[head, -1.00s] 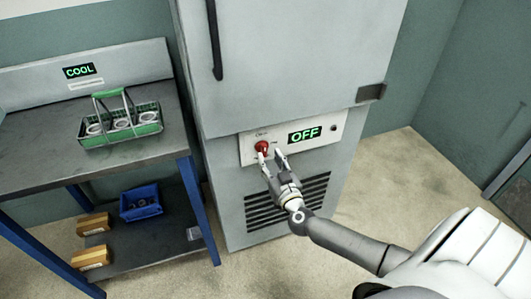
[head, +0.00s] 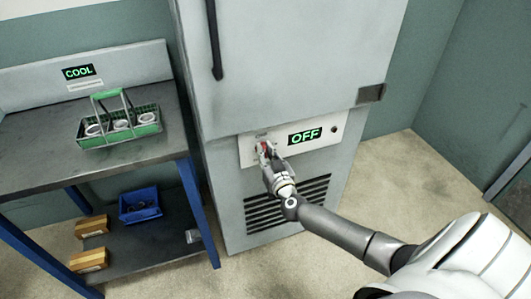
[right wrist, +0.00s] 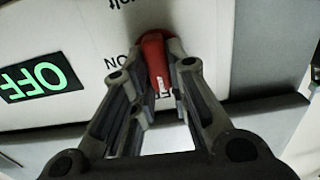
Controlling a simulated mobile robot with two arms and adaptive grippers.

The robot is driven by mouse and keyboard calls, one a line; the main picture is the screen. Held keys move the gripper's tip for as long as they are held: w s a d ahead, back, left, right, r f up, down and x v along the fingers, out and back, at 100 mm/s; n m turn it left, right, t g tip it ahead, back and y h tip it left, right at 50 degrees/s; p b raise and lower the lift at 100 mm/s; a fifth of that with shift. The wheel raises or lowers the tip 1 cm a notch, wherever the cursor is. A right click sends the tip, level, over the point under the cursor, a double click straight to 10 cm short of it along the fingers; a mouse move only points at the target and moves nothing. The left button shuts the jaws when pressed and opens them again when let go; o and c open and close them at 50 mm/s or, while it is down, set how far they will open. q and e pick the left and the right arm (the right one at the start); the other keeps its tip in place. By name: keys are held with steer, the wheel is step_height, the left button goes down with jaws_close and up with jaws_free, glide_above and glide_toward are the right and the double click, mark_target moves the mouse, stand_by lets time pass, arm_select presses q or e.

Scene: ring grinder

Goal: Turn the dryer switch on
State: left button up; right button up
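The dryer switch is a red rotary knob (head: 264,148) on the pale panel (head: 331,142) of the tall grey dryer (head: 290,60). The green display (head: 305,135) on that panel reads OFF. In the right wrist view, the red knob (right wrist: 155,65) has a long handle with a white mark, pointing at a partly hidden label; ON is printed at its left. My right gripper (head: 266,154) is at the knob, its fingers closed in on both sides of the handle. They also show in the right wrist view (right wrist: 160,72). My left gripper is out of view.
A dark workbench (head: 40,166) with blue legs stands left of the dryer. It holds a green carrier (head: 118,138) with rings; a blue bin (head: 139,213) and small boxes (head: 90,227) sit on its lower shelf. The floor at the right is clear.

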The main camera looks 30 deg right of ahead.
jaws_close()
steer(key=m+p, duration=0.1)
steer(key=m, duration=0.2)
steer(key=shift+d, duration=0.1)
steer(key=m, duration=0.3)
steer(key=shift+d+f+m+p, duration=0.15)
steer(key=shift+m+p, duration=0.25)
steer(key=m+b, duration=0.1)
steer(key=m, duration=0.6)
steer(key=m+b, duration=0.1)
steer(key=m, duration=0.3)
steer(key=shift+s+d+f+b, duration=0.2)
steer(key=shift+f+b, duration=0.1)
steer(key=shift+f, duration=0.1)
steer(key=shift+w, duration=0.1)
steer(key=o, duration=0.8)
jaws_free()
